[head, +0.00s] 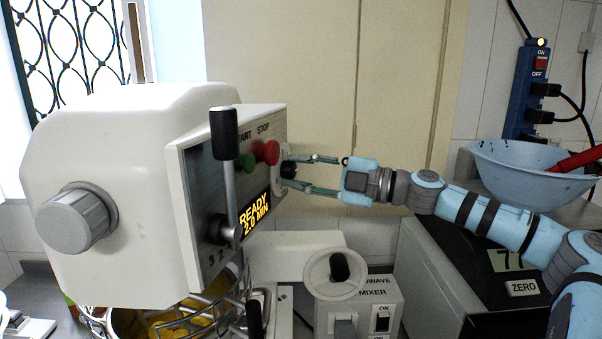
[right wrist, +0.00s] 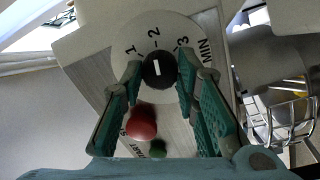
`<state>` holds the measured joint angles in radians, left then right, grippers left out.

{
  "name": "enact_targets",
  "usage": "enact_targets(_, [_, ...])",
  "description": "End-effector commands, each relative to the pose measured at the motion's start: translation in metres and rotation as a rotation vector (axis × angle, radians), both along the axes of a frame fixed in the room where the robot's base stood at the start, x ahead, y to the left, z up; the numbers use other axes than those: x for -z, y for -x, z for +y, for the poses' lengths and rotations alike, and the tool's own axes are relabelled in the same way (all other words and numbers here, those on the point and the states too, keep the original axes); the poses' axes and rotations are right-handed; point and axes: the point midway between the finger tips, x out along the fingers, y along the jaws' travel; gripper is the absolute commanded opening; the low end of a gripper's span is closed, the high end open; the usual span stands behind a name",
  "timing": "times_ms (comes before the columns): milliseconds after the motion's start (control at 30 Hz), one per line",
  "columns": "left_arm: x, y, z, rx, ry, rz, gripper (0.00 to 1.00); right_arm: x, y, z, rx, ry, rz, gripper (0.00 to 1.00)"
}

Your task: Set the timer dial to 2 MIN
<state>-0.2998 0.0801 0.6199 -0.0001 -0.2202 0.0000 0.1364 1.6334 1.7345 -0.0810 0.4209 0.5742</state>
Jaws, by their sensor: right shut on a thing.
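The timer dial (head: 289,168) is a black round knob on the front panel of a large white mixer (head: 110,190). In the right wrist view the dial (right wrist: 160,72) has a white line that points at the 2, between the 1 and the 3 MIN marks. My right gripper (head: 291,170) is shut on the dial, one finger on each side. It also shows in the right wrist view (right wrist: 161,66). The display (head: 254,215) reads READY 2.0 MIN. My left gripper is not in view.
The red STOP button (head: 267,152) and green START button (head: 246,163) sit beside the dial. A lever (head: 224,135) with a black grip stands before the panel. A wire guard (head: 215,305) is below. A blue bowl (head: 520,180) is at the right, behind my right arm.

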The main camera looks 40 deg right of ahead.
Motion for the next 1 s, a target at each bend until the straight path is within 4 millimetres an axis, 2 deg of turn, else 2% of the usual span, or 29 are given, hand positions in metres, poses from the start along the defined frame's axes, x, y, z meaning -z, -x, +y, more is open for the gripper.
enact_targets(167, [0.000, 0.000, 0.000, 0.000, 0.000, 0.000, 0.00, 0.000, 0.000, 0.000, 0.001, 0.000, -0.001, 0.01])
enact_targets(200, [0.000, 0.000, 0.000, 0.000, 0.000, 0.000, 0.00, 0.000, 0.000, 0.000, 0.001, 0.000, -0.001, 0.32])
enact_targets(300, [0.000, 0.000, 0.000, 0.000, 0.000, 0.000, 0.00, 0.000, 0.000, 0.000, 0.001, 0.000, -0.001, 0.48])
enact_targets(667, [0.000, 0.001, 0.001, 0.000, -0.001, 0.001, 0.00, -0.002, 0.000, 0.000, -0.001, 0.004, 0.000, 0.49])
enact_targets(833, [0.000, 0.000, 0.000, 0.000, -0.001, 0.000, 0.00, -0.020, 0.000, 0.000, 0.000, 0.007, 0.003, 0.49])
enact_targets(900, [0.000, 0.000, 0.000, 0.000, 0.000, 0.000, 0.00, -0.038, 0.000, -0.001, 0.004, 0.011, 0.001, 0.49])
enact_targets(933, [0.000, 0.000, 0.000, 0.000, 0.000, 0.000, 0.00, -0.048, -0.001, -0.001, 0.006, 0.012, -0.001, 0.53])
enact_targets(1000, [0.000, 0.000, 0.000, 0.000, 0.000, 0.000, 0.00, -0.069, 0.000, -0.003, 0.010, 0.011, -0.006, 0.75])
